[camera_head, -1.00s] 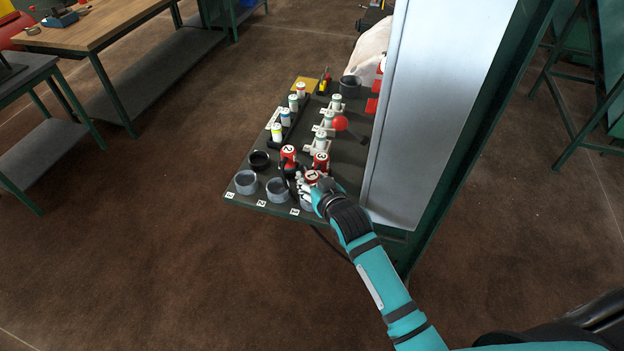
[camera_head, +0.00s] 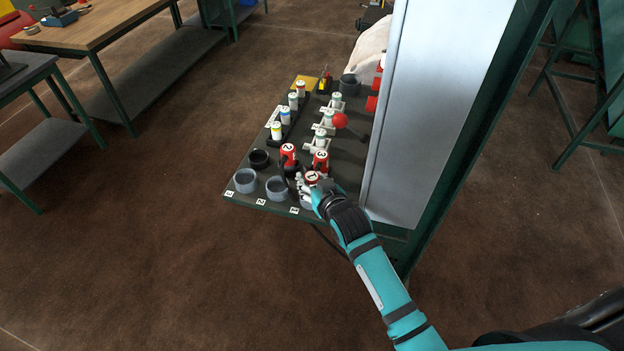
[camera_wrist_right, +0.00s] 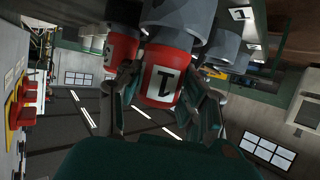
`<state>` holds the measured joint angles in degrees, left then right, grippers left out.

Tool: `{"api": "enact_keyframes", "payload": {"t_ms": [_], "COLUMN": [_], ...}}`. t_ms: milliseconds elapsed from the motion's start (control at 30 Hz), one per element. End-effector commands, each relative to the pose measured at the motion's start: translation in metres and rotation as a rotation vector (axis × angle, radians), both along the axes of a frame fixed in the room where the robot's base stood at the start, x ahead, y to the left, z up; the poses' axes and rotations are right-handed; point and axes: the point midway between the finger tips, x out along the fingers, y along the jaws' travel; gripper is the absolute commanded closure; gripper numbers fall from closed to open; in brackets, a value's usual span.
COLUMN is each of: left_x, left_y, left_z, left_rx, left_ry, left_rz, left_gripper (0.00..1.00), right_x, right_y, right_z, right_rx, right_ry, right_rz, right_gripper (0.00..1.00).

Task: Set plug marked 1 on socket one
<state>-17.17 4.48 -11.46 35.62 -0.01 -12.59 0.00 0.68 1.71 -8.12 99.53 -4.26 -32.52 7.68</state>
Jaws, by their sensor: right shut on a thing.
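The red plug marked 1 (camera_head: 312,178) is held by my right gripper (camera_head: 308,187) above the near right corner of the board. My left gripper is not in view.
Red plugs marked 2 (camera_head: 288,152) and 3 (camera_head: 321,159) stand just behind. An empty black holder (camera_head: 259,160) is left of plug 2. A red ball knob (camera_head: 340,120) and a tall pale panel (camera_head: 430,110) rise at the back and right.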

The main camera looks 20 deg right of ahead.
Motion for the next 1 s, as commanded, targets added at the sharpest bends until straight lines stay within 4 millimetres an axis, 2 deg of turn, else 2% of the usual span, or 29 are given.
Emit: {"api": "enact_keyframes", "payload": {"t_ms": [1000], "left_x": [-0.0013], "left_y": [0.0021], "left_z": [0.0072], "left_rx": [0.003], "left_ry": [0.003], "left_rz": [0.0], "left_gripper": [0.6], "right_x": [0.0001], "right_y": [0.0001], "right_z": [0.0008], "right_rx": [0.0], "right_ry": [-0.002], "right_rz": [0.0], "right_gripper": [1.0]}}
